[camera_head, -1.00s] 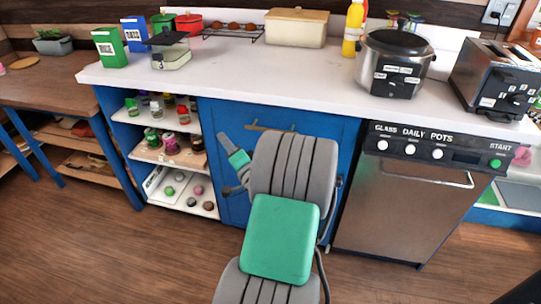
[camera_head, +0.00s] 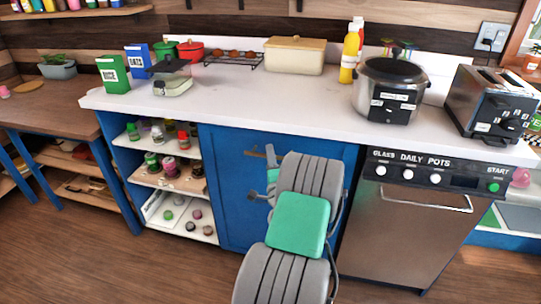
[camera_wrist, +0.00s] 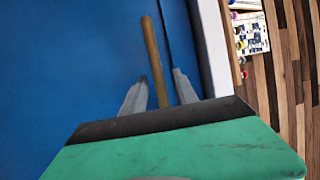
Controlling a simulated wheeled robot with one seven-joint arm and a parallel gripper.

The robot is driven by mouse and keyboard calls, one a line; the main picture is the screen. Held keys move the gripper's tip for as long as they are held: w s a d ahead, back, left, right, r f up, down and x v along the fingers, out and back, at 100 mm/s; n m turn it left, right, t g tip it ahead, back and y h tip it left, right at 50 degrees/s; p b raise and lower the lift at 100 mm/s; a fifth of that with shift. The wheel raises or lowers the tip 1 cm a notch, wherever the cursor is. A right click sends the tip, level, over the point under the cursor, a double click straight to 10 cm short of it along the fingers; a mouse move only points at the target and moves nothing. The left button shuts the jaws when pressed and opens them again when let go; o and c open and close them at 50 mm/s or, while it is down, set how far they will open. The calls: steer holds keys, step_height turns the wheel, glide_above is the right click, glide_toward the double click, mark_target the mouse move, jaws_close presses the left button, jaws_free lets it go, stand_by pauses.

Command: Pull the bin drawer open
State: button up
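The bin drawer has a blue front (camera_head: 228,190) under the counter, between the open shelves and the dishwasher. Its bar handle (camera_head: 254,153) is near the top, partly hidden by my arm in the head view. In the wrist view the brown handle (camera_wrist: 156,60) runs between the two grey fingers of my gripper (camera_wrist: 160,85), against the blue front (camera_wrist: 80,70). The fingers stand apart, one on each side of the handle, with gaps visible. My gripper (camera_head: 271,165) is at the handle in the head view, its tips small there. The drawer front looks flush with the cabinet.
A steel dishwasher (camera_head: 405,225) stands right of the drawer, open shelves (camera_head: 165,180) with jars at its left. The white counter (camera_head: 300,95) above holds a cooker (camera_head: 390,90) and toaster (camera_head: 490,100). The wooden floor (camera_head: 150,265) in front looks clear.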

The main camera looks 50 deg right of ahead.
steer(key=shift+c, duration=0.5)
jaws_close()
stand_by(0.8)
